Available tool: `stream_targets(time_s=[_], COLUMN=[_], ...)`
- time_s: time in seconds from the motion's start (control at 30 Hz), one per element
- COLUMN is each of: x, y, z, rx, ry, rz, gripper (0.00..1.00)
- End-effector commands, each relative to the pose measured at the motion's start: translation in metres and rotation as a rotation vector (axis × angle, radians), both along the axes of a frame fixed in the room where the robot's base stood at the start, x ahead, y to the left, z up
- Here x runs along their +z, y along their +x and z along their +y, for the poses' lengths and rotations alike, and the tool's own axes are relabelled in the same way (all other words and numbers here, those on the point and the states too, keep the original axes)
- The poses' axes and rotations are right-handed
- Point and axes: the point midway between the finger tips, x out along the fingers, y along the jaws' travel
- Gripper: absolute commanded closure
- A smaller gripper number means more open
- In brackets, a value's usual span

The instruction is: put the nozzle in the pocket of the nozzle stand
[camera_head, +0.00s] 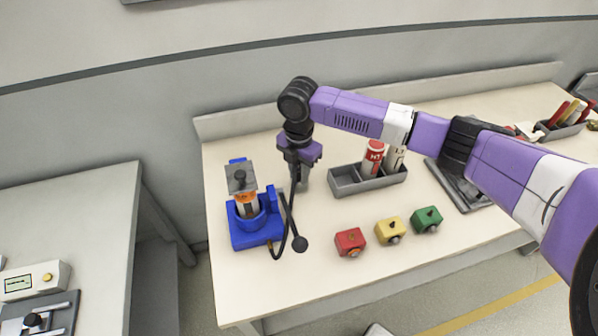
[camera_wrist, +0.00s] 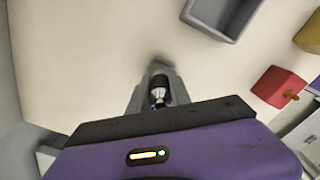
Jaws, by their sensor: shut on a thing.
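My gripper (camera_head: 300,178) hangs fingers down over the left part of the table. In the wrist view its grey fingers (camera_wrist: 159,92) are shut on a small black, silver-tipped piece (camera_wrist: 159,84), which looks like the nozzle. In the head view I cannot make that piece out. A blue stand (camera_head: 243,237) with a round cup, an orange ring and a grey top plate stands left of my gripper, apart from the fingers. It appears to be the nozzle stand; I cannot make out its pocket. The stand is not clearly visible in the wrist view.
A grey divided tray (camera_head: 345,187) with a red bottle (camera_head: 373,158) is right of my gripper. Red (camera_head: 350,242), yellow (camera_head: 390,231) and green (camera_head: 426,219) blocks sit along the front.

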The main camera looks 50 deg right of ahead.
Motion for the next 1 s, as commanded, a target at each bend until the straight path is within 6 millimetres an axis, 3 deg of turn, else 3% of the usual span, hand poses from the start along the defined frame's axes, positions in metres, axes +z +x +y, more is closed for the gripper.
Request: stream_targets(time_s=[0.27,0.3,0.4,0.8,1.0], x=[-0.003,-0.003,-0.003,0.003,0.033], y=[0.0,0.0,0.0,0.0,0.001], z=[0.0,0.0,0.0,0.0,0.0], rx=[0.0,0.0,0.0,0.001,0.001], ry=[0.001,0.001,0.001,0.001,0.0], rz=[0.0,0.0,0.0,-0.001,-0.004], gripper=[1.0,0.7,0.54,0.54,0.54])
